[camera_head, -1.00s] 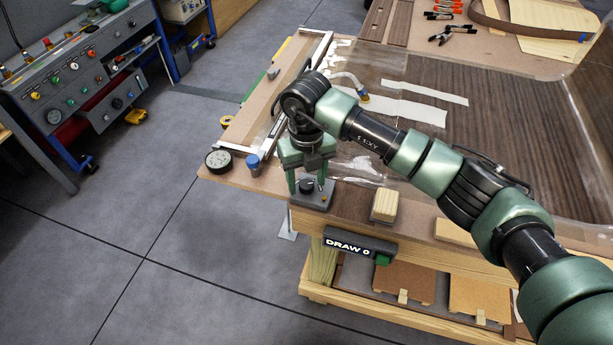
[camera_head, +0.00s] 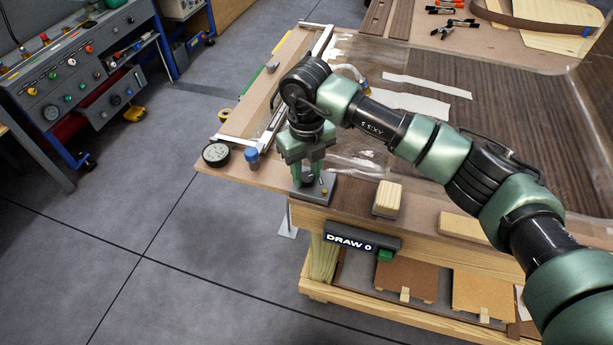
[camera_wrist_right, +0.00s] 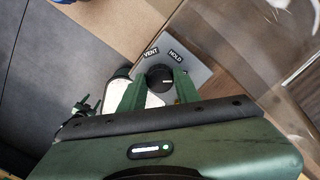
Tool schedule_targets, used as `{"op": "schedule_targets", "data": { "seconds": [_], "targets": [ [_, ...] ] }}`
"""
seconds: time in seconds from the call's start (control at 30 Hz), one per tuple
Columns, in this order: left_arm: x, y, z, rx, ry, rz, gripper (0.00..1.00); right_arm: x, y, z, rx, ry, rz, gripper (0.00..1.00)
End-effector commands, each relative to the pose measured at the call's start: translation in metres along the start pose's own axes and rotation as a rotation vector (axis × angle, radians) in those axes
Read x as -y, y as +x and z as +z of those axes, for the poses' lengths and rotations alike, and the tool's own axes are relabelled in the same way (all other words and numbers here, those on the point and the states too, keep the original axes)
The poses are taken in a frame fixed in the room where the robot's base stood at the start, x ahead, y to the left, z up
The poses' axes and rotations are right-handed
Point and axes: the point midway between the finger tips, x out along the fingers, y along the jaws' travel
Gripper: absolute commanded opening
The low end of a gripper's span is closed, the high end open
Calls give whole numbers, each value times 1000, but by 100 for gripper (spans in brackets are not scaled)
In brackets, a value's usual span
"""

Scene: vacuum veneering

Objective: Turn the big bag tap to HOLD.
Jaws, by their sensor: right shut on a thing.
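The big bag tap is a grey plate (camera_head: 331,188) with a black knob, at the near left corner of the bench. In the right wrist view the plate (camera_wrist_right: 196,68) carries the labels VENT and HOLD beside the black knob (camera_wrist_right: 159,76). My right gripper (camera_head: 309,181) points down over the tap. Its green fingers (camera_wrist_right: 158,88) stand on either side of the knob and are shut on it. The fingers hide part of the knob, and I cannot tell for sure which label it points to. My left gripper is not in view.
A round gauge (camera_head: 215,154) and a blue-capped part (camera_head: 251,155) stand left of the tap. A wooden block (camera_head: 388,197) lies to its right. A DRAW 0 display (camera_head: 350,242) hangs on the bench front. Clear film covers dark veneer (camera_head: 490,120) behind.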

Motion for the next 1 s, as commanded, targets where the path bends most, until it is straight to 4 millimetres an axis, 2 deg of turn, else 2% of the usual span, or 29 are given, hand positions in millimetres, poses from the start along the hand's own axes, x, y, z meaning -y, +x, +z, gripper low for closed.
{"op": "schedule_targets", "data": {
  "seconds": [0.03,0.5,0.7,1.0],
  "targets": [
    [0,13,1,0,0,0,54,1,5,1,3,-40,-4,0],
    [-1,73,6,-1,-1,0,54,1,4,1,4,-479,-4,0],
    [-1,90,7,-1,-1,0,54,0,3,1,4,-640,-2,0],
    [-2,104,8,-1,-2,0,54,1,1,1,4,-800,-2,0]
  ]
}}
